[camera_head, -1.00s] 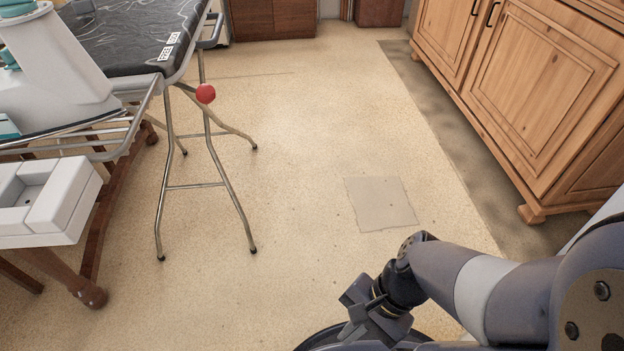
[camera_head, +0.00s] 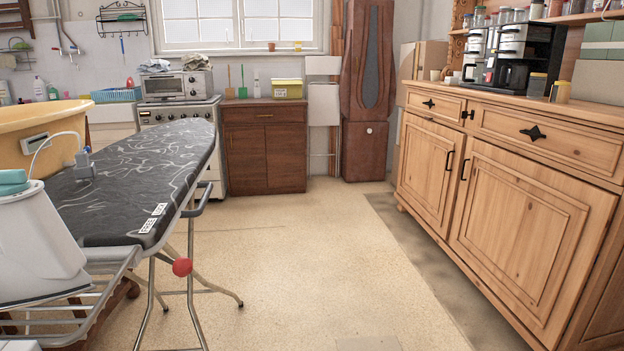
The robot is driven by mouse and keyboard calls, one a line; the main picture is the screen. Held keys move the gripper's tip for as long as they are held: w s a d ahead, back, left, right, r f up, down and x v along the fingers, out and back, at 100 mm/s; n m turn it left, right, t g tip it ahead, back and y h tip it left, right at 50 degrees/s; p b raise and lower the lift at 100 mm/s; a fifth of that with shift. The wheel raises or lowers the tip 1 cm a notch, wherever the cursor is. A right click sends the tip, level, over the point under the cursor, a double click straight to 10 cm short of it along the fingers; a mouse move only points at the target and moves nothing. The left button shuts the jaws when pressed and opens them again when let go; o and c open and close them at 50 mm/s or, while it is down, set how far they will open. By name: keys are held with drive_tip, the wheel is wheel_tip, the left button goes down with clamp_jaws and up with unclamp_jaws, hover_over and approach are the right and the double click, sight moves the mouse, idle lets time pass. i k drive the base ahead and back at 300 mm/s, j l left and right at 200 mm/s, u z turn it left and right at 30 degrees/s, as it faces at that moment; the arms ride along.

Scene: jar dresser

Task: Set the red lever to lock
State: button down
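The red lever shows as a round red knob (camera_head: 182,267) below the near right edge of the ironing board (camera_head: 104,231), beside its metal legs. Its shaft is not clearly seen. Two small white labels (camera_head: 152,217) with dark lettering lie on the board's dark patterned cover, up and left of the knob. The lettering is too small to read surely, so I cannot tell which setting the lever is at. My gripper is not in view.
A wooden dresser (camera_head: 500,200) with a coffee maker (camera_head: 509,65) on top stands along the right. A yellow tub (camera_head: 42,135) and a white appliance (camera_head: 38,240) are at the left. A stove (camera_head: 180,110) and brown cabinet (camera_head: 264,148) stand behind. The floor (camera_head: 300,260) between is clear.

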sight(182, 266)
drive_tip(key=u, duration=1.3)
